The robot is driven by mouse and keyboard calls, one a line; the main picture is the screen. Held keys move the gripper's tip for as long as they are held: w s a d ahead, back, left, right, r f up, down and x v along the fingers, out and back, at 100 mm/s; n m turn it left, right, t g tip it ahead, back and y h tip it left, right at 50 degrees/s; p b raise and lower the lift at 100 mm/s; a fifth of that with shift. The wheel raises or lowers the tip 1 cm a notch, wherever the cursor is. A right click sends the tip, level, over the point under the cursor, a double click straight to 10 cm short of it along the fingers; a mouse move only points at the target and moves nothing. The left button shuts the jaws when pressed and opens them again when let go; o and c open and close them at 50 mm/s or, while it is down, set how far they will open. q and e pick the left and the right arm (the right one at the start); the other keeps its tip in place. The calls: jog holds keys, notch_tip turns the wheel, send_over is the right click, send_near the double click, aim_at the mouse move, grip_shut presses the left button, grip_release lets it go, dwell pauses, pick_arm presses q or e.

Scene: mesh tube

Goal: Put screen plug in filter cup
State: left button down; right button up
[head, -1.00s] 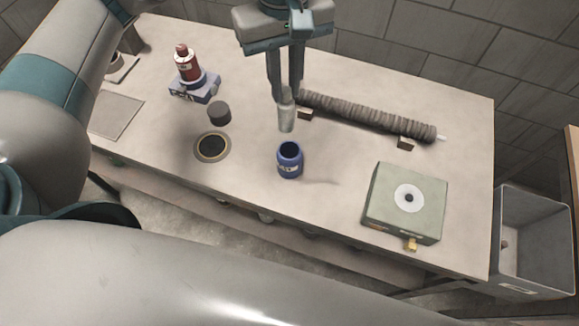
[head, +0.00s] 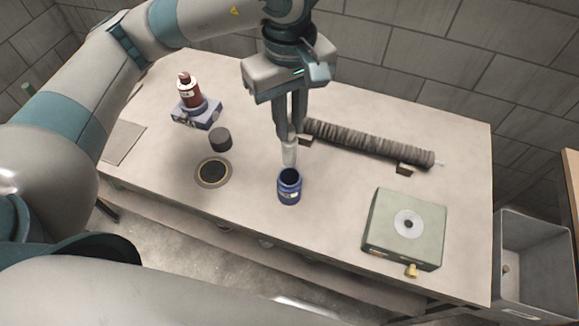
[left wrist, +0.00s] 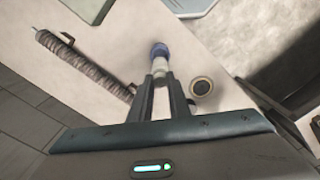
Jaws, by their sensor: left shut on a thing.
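The screen plug (head: 289,153) looks like a pale grey-white cylinder, held upright. My left gripper (head: 290,135) is shut on its upper end. The filter cup (head: 289,190) looks like a blue, open-topped cup standing upright on the table. In the head view the plug's lower end shows just above the cup's rim; I cannot tell the exact gap. In the left wrist view the plug (left wrist: 160,68) sits between the fingertips (left wrist: 161,82), and the blue cup (left wrist: 160,50) shows just beyond it, partly hidden. My right gripper is not in view.
A dark ribbed tube (head: 370,143) lies on small blocks behind the cup. A black cylinder (head: 221,139) and a dark ringed disc (head: 213,172) are to the left. A red bottle (head: 189,92) stands farther left. A green box (head: 385,240) is to the right, a grey bin (head: 538,255) beyond the table.

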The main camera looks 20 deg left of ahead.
pick_arm(q)
jog(key=p, duration=0.1)
send_over(289, 167)
jog(key=w, duration=0.1)
jog(key=f, duration=0.4)
jog(key=shift+w+a+f, duration=0.15)
jog(key=shift+a, duration=0.05)
notch_tip(289, 167, down, 5)
jog(key=shift+r+p, duration=0.1)
jog(key=shift+p, duration=0.5)
jog(key=shift+w+f, duration=0.1)
jog(key=shift+f, duration=0.5)
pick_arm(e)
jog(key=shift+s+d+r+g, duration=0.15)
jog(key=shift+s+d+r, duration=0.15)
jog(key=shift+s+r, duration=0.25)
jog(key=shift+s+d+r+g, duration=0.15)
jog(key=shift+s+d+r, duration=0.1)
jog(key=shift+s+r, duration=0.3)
pick_arm(q)
jog(key=shift+f, duration=0.1)
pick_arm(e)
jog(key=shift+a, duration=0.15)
pick_arm(q)
jog(key=shift+f+p, duration=0.7)
jog(key=shift+f, duration=1.4)
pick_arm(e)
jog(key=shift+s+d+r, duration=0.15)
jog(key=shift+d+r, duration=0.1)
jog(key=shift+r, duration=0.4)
